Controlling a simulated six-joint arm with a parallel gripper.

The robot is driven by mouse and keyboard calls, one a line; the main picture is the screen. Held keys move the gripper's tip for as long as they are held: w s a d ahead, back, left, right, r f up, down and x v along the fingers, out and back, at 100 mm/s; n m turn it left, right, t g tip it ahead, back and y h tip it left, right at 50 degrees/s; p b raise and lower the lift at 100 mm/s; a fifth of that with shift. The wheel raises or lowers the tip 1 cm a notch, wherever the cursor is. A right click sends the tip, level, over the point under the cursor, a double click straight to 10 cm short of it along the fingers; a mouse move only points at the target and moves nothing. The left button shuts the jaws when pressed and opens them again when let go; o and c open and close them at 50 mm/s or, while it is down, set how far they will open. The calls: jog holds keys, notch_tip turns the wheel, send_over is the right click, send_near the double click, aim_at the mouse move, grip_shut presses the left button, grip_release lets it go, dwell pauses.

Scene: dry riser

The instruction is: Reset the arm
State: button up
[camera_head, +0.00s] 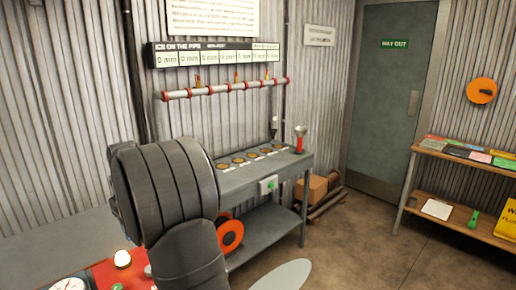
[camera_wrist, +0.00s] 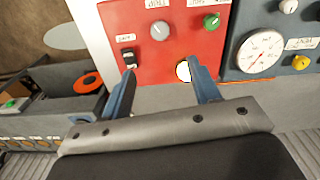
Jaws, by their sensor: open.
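My arm shows in the head view as thick dark grey links in front of the bench, and it hides part of the bench and wall. My gripper (camera_wrist: 160,66) shows in the wrist view as two blue fingers set wide apart, with nothing between them. Its fingertips point at the lower part of a red control panel (camera_wrist: 140,38). A round white lamp (camera_wrist: 182,71) is partly covered by the right finger. I cannot tell whether the fingers touch the panel. The fingers are not clear in the head view.
The red panel has a black switch (camera_wrist: 128,58), a grey knob (camera_wrist: 160,30) and a green knob (camera_wrist: 211,22). A gauge (camera_wrist: 260,52) is to the right. A grey bench (camera_head: 262,175) stands along the wall, with a wooden shelf (camera_head: 470,160) at right. Open floor (camera_head: 370,245) lies between.

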notch_tip(320, 180, down, 15)
jog(key=shift+f, duration=0.1)
jog(key=shift+n, duration=0.3)
jog(key=shift+r, duration=0.2)
